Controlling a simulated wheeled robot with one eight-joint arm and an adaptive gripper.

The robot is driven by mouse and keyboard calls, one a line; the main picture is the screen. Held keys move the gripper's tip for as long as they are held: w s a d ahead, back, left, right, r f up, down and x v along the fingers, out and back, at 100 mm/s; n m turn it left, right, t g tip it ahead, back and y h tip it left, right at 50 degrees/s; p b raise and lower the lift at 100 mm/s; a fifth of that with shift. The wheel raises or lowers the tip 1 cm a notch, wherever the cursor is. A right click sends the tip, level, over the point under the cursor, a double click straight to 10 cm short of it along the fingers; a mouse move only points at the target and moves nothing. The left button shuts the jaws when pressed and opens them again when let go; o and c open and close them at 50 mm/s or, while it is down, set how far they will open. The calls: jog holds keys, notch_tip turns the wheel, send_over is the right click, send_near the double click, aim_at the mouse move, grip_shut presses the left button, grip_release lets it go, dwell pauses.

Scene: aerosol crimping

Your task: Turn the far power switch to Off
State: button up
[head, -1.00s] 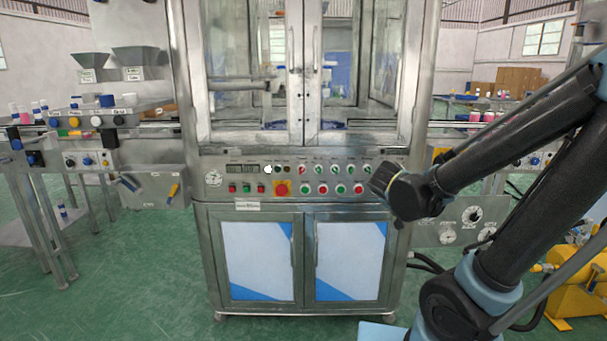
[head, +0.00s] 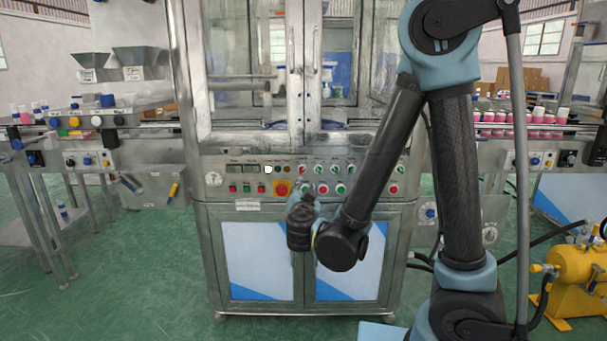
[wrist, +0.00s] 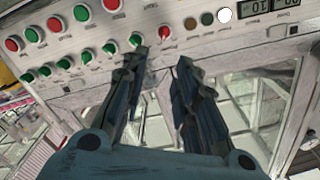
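The machine's control panel (head: 225,178) carries a row of small rotary switches above red and green push buttons. In the wrist view, which shows the panel upside down, a red-handled rotary switch (wrist: 165,32) sits at the row's end near the indicator lamps, with several green-handled ones (wrist: 135,39) beside it. It also shows in the head view (head: 303,169). Labels are too small to read, so I cannot tell which switch is the far power switch. My gripper (wrist: 163,60) is open and empty, its fingertips apart below the red-handled switch in that view. In the head view my wrist mostly hides the gripper.
A red emergency button on a yellow plate (head: 282,188) is close to my gripper. A lit white lamp (head: 268,169) and small displays lie left of it. Glass doors (head: 255,100) stand above the panel, cabinet doors (head: 257,255) below. Another control panel (head: 90,160) is at left.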

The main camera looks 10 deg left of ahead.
aim_at(303, 170)
jog(key=x, duration=1.7)
jog(key=shift+a+r, duration=0.15)
jog(key=shift+a, duration=0.15)
grip_shut()
